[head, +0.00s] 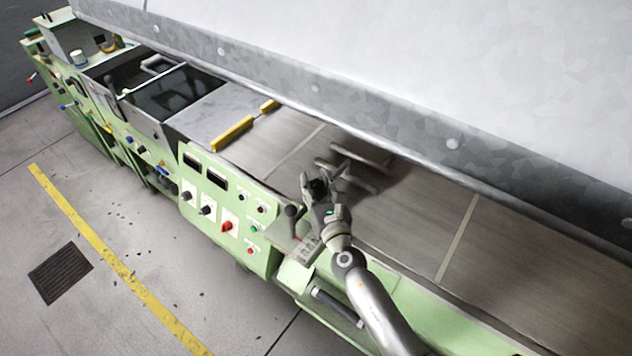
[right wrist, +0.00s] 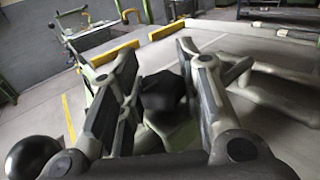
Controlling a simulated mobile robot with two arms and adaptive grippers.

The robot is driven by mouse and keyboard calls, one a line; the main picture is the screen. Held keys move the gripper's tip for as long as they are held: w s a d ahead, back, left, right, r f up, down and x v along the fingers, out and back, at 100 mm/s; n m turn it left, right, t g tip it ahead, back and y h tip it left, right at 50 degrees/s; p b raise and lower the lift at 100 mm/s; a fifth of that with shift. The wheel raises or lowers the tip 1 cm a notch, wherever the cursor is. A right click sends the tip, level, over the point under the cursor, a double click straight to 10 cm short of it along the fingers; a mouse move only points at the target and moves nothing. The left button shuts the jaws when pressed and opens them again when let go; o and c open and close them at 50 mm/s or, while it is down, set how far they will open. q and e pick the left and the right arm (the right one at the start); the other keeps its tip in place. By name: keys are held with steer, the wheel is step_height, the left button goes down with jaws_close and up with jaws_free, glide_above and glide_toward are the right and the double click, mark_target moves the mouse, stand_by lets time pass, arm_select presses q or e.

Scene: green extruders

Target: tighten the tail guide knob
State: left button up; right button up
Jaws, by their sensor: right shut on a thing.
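The tail guide knob is a black knob (head: 318,187), beside the machine's wide flat bed. My right gripper (head: 322,184) reaches it from the front and is shut on it. In the right wrist view the dark knob (right wrist: 162,92) sits between the two fingers, and the fingers hide its sides. Grey guide rods (head: 358,150) extend over the bed just beyond the gripper. They also show at the right of the right wrist view (right wrist: 265,90). My left gripper is not in view.
A lever with a black ball (head: 291,211) stands close to the left of my gripper; the ball also shows in the right wrist view (right wrist: 35,157). A green control panel (head: 226,209) is further left. A large grey hood (head: 400,60) overhangs the bed.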

steer(key=o, duration=1)
steer(key=shift+o, duration=0.2)
steer(key=v, duration=1.2)
